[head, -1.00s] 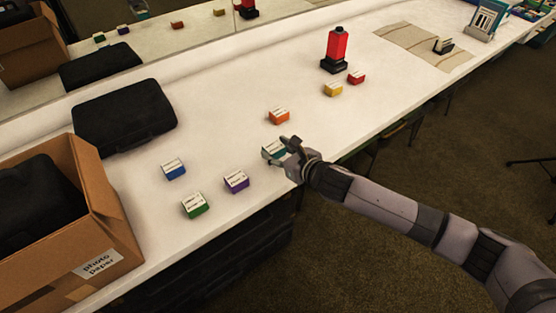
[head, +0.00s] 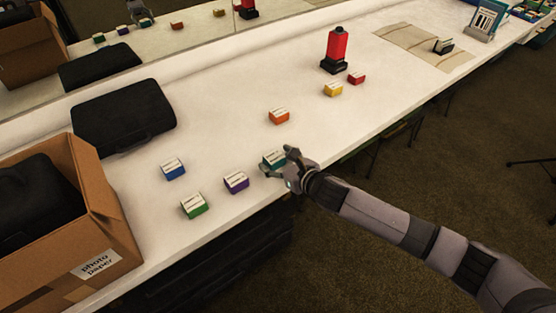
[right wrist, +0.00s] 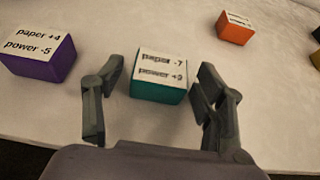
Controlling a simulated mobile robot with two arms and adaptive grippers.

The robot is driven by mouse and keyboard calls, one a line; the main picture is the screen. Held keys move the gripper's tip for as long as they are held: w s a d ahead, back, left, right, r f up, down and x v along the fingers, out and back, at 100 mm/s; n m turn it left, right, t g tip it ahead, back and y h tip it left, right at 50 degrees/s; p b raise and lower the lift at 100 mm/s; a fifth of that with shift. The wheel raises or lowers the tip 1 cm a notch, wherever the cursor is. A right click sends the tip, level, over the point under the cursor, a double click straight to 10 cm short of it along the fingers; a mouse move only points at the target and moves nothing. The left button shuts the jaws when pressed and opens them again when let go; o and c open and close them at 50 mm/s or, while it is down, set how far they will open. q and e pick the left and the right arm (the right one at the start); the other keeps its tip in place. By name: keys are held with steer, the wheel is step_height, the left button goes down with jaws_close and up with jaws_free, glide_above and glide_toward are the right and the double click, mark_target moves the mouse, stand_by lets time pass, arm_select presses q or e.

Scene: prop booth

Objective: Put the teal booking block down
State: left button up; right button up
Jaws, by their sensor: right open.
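The teal booking block (head: 272,157) sits upright on the white table near its front edge, with a white label on top. My right gripper (head: 278,161) is open at it, partly covering it in the head view. In the right wrist view the teal block (right wrist: 160,80) stands between the two spread fingers of the right gripper (right wrist: 160,72), with a gap on each side. Its label reads "paper -7, power +9". My left gripper is not in view.
The purple block (head: 236,181) stands left of the teal one and the orange block (head: 279,116) behind it. Green (head: 194,206) and blue (head: 173,169) blocks, a black case (head: 124,116) and a cardboard box (head: 112,222) are further left. A red bottle-like object (head: 337,48) stands beyond. Mid-table is clear.

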steer(key=shift+r, duration=0.1)
steer(key=shift+r, duration=0.15)
steer(key=v, duration=1.2)
